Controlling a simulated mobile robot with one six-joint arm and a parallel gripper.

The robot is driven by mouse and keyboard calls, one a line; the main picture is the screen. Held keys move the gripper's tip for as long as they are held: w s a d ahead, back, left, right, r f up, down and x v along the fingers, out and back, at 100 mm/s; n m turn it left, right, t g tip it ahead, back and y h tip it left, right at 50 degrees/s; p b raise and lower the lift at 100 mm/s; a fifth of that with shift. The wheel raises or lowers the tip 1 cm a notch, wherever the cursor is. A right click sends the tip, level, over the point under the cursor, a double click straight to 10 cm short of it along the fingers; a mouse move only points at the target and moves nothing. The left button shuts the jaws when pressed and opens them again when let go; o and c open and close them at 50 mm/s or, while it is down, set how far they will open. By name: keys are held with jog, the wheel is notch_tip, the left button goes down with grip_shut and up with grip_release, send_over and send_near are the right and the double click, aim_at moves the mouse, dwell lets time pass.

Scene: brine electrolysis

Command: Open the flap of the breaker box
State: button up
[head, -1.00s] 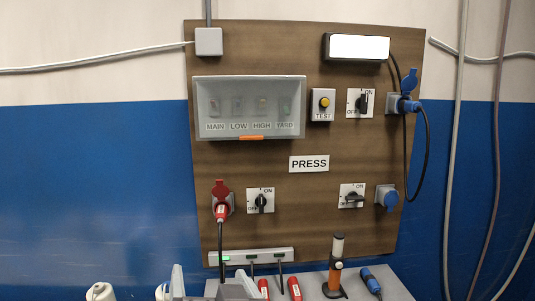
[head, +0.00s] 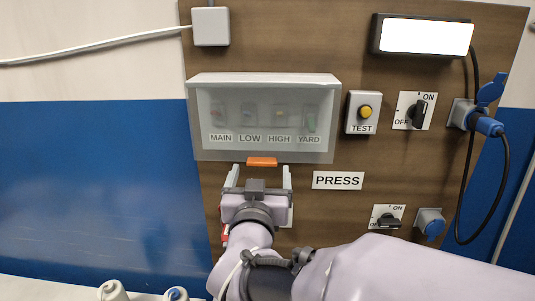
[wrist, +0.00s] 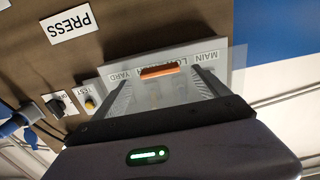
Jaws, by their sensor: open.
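The breaker box (head: 264,79) is a pale grey box on the brown board, with a clear flap (head: 230,150) that is down over its front. Labels MAIN, LOW, HIGH and YARD and their switches show through the flap. An orange tab (head: 262,161) sits at the flap's lower edge; it also shows in the wrist view (wrist: 160,71). My gripper (head: 260,174) is open and empty just below the tab, with one finger to each side of it in the picture. In the wrist view the tab appears between the two fingers (wrist: 160,82). I see no contact with it.
Right of the box are a TEST button (head: 363,112), an ON/OFF switch (head: 413,110) and a blue plug (head: 487,125) with a hanging black cable. A PRESS sign (head: 338,180) is below right. My arm hides much of the lower board. A lit lamp (head: 425,36) is above.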

aim_at(262, 163)
jog(key=shift+w, duration=1.65)
jog(key=shift+s, duration=0.1)
jog(key=c, duration=0.3)
grip_shut()
jog(key=shift+d+r+p, duration=0.1)
jog(key=shift+r+p, duration=0.05)
jog(key=shift+p, duration=0.2)
